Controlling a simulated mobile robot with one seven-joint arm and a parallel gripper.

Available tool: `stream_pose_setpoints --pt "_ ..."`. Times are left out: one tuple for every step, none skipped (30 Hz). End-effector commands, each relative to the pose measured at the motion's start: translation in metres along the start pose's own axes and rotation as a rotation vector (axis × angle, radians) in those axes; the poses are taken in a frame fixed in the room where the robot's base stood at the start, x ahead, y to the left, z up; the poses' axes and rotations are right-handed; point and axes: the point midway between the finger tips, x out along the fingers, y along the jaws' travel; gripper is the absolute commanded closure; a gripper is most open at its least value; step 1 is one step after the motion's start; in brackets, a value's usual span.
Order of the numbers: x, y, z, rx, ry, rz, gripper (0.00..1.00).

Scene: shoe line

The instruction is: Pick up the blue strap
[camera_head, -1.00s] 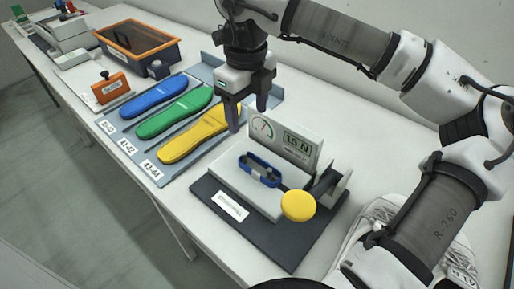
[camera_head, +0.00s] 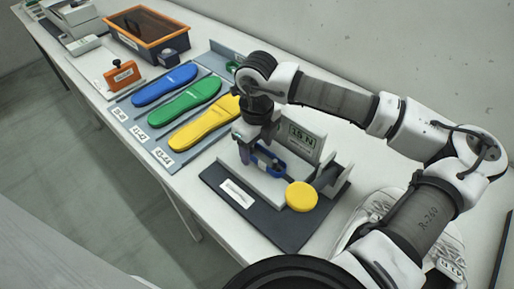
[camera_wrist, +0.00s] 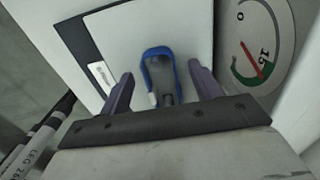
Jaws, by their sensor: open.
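The blue strap (camera_head: 252,155) is a small loop on the white block of the test fixture (camera_head: 285,226). In the head view my gripper (camera_head: 258,154) is lowered over it and hides part of it. In the wrist view the blue strap (camera_wrist: 147,60) lies between the two fingers of my gripper (camera_wrist: 157,88), with a grey piece inside the loop. The fingers are spread apart, one on each side of the strap.
A gauge plate (camera_head: 303,137) stands just behind the strap, and a yellow knob (camera_head: 301,195) is in front of it to the right. Yellow (camera_head: 205,125), green (camera_head: 184,101) and blue (camera_head: 164,84) insoles lie to the left. A white shoe (camera_head: 445,248) stands at the right.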

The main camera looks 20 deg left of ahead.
Motion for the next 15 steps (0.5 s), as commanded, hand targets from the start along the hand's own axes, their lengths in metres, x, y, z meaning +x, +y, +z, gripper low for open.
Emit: stream_pose_setpoints --pt "0.0023 0.0003 0.0001 0.000 -0.001 0.001 0.36" --pt "0.0037 0.0002 0.0002 0.000 -0.002 0.000 0.36" --pt "0.0047 0.0002 0.0002 0.000 -0.002 0.000 0.36" --pt "0.0050 0.0001 0.0002 0.000 -0.002 -0.001 0.36" --pt "0.0052 0.0001 0.0002 0.000 -0.001 -0.001 0.36" --pt "0.0051 0.0000 0.0002 0.000 -0.001 -0.001 0.36" --pt "0.0051 0.0000 0.0002 0.000 -0.001 -0.001 0.36" --pt "0.0050 0.0000 0.0002 0.000 -0.001 -0.001 0.36" --pt "0.0050 0.0000 0.0002 0.000 -0.001 -0.001 0.40" --pt "0.0049 0.0000 0.0002 0.000 -0.001 -0.001 0.44" --pt "0.0049 0.0000 0.0002 0.000 -0.001 -0.001 0.48" --pt "0.0048 -0.0001 0.0002 0.000 -0.001 -0.001 0.53" --pt "0.0048 -0.0001 0.0002 0.000 -0.001 -0.001 0.57" --pt "0.0047 -0.0001 0.0002 0.000 -0.001 -0.001 0.61" --pt "0.0047 -0.0001 0.0002 0.000 -0.001 -0.001 0.66"
